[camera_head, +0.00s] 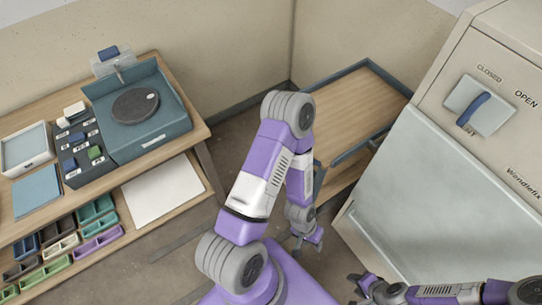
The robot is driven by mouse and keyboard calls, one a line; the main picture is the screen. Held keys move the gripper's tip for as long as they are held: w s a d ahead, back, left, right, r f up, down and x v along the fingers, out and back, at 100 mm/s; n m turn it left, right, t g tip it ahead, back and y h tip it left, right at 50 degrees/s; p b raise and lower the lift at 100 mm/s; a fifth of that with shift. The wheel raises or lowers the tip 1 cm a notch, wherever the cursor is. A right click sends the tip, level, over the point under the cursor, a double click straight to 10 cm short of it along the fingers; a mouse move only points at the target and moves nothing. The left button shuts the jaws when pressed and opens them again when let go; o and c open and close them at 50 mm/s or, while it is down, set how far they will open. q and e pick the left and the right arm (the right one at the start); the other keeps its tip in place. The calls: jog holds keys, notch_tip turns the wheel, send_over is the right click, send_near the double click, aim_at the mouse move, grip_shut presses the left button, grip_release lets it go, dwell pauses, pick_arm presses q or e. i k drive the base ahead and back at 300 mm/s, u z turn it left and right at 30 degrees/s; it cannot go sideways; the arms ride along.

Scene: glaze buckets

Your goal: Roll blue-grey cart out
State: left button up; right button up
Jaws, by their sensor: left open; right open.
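The blue-grey cart (352,108) stands in the corner between the back wall and the cream cabinet. It has a bare wooden top inside a blue-grey rim, and a lower wooden shelf shows below. My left arm crosses in front of its left side and hides part of it. My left gripper (308,243) points down over the floor in front of the cart, open and apart from it. My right gripper (358,286) is open and empty near the bottom, in front of the cabinet's pale door.
The cream cabinet (460,110), with a blue lever (474,109) marked CLOSED and OPEN, stands close on the cart's right. A wooden bench (205,133) with a turntable unit (150,120) and several small bins stands at left. Bare floor (235,145) lies between bench and cart.

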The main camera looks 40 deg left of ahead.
aim_at(353, 103)
jog(key=u, duration=0.05)
jog(key=k, duration=0.4)
jog(key=u, duration=1.15)
jog(key=i, duration=0.5)
jog(key=u, duration=1.45)
jog(key=i, duration=0.5)
jog(key=z, duration=2.35)
